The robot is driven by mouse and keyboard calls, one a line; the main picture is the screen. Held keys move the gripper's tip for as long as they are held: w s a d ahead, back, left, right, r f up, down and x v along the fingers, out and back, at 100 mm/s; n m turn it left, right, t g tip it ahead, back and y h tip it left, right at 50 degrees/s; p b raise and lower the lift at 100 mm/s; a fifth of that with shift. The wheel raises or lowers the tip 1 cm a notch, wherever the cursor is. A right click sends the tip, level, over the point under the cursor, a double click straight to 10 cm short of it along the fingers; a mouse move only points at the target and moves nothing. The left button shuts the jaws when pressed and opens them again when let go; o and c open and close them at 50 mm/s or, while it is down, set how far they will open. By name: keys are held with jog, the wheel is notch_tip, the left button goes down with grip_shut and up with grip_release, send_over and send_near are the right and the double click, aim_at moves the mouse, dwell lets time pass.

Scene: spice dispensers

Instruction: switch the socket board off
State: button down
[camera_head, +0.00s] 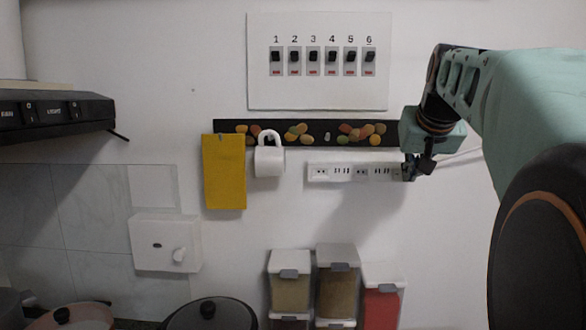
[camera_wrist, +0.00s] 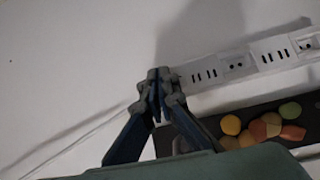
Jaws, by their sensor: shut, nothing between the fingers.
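The socket board (camera_head: 345,172) is a white horizontal strip with several sockets, fixed to the wall below the dark rack. It also shows in the wrist view (camera_wrist: 235,66), running from the middle to the upper right. My gripper (camera_head: 410,175) is at the right end of the board, with its fingers closed and empty. In the wrist view the closed fingertips (camera_wrist: 160,75) cover that end of the board. The board's switch is not visible; the fingers hide the end. I cannot tell whether the fingertips touch the board.
A dark rack (camera_head: 318,140) with coloured stones hangs just above the board. A numbered switch panel (camera_head: 320,93) is above. Spice dispensers (camera_head: 337,283) stand below. A cable (camera_wrist: 70,143) leaves the board's end.

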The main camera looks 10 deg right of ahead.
jog(key=shift+s, duration=0.1)
jog(key=shift+w+d+r, duration=0.1)
jog(key=shift+w+d, duration=0.05)
jog(key=shift+w, duration=0.15)
dwell(0.3)
jog(key=shift+w+a, duration=0.15)
jog(key=shift+a, duration=0.7)
